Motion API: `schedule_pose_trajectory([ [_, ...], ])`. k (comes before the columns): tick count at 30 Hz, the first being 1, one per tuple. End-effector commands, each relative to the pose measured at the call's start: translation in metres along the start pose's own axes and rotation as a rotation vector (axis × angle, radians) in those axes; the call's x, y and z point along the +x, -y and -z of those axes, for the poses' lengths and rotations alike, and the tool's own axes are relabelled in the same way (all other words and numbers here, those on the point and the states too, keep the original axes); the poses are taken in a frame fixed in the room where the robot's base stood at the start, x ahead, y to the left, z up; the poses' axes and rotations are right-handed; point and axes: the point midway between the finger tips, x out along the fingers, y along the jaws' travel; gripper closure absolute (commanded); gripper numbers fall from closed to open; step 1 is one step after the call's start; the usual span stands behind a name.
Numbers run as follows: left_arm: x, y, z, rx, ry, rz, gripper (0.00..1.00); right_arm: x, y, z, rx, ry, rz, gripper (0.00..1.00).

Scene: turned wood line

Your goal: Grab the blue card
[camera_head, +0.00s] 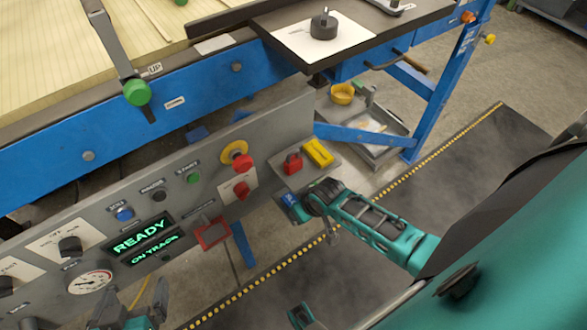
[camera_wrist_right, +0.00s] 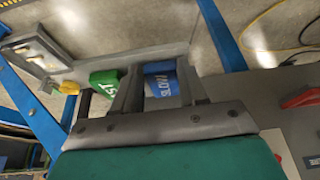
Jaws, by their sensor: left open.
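The blue card (camera_head: 290,201) is at the outer end of the grey control panel, at the fingers of my right gripper (camera_head: 301,205). In the right wrist view the blue card (camera_wrist_right: 161,84), with white lettering reading SLOW, lies between the two dark fingers (camera_wrist_right: 158,90). I cannot tell whether they press on it. A green card (camera_wrist_right: 105,82) is just left of the fingers there. My left gripper (camera_head: 132,306) is open at the bottom left, in front of the panel and far from the card.
The grey panel (camera_head: 269,130) carries buttons, knobs, a gauge and a lit READY display (camera_head: 142,238). A red padlock (camera_head: 293,163) and a yellow block (camera_head: 319,152) are on the small shelf beyond my right gripper. A blue-framed bench (camera_head: 215,75) stands behind.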

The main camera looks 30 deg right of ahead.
Motion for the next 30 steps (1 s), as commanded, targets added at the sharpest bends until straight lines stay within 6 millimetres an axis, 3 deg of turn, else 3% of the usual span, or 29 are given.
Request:
schedule_pose_trajectory([
  [9,0.001,0.000,-0.005,0.001,0.009,0.000,0.00,0.000,0.000,0.000,0.000,0.000,0.000,0.87],
  [17,0.001,0.000,-0.004,0.001,0.009,0.000,0.00,-0.002,0.000,0.001,0.000,0.000,0.000,0.87],
  [23,-0.004,0.001,0.004,0.004,0.002,0.004,0.00,-0.018,0.000,0.008,0.000,-0.001,0.000,0.87],
  [30,-0.007,0.005,0.005,0.008,0.003,0.012,0.00,-0.032,-0.001,-0.035,0.000,0.005,0.000,0.87],
])
